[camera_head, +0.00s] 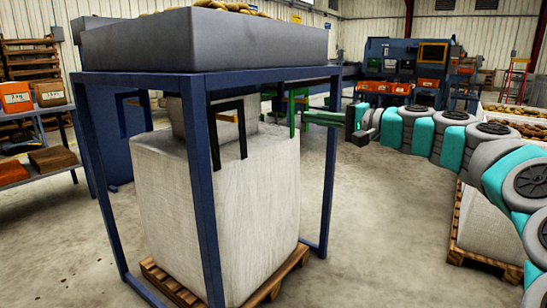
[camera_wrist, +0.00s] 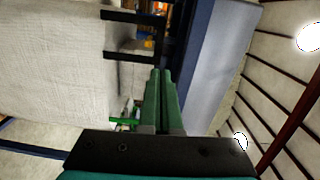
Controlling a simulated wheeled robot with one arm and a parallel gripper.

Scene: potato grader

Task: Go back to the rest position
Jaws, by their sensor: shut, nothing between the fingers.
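My gripper (camera_head: 306,118) reaches in from the right on my teal and grey arm, level with the upper part of a blue frame stand. Its two green fingers are shut together and empty. In the wrist view the closed fingers (camera_wrist: 161,85) point past the pale bulk bag and the blue beam. The fingertips appear close to the stand's right side in the head view; I cannot tell the exact gap.
A blue stand (camera_head: 203,190) carries a grey tray (camera_head: 200,46) above a pale bulk bag (camera_head: 225,210) on a pallet (camera_head: 285,277). Black brackets (camera_head: 242,125) and a green bracket (camera_head: 292,110) hang there. A shelf (camera_head: 45,178) stands left. Floor between stand and right pallet is clear.

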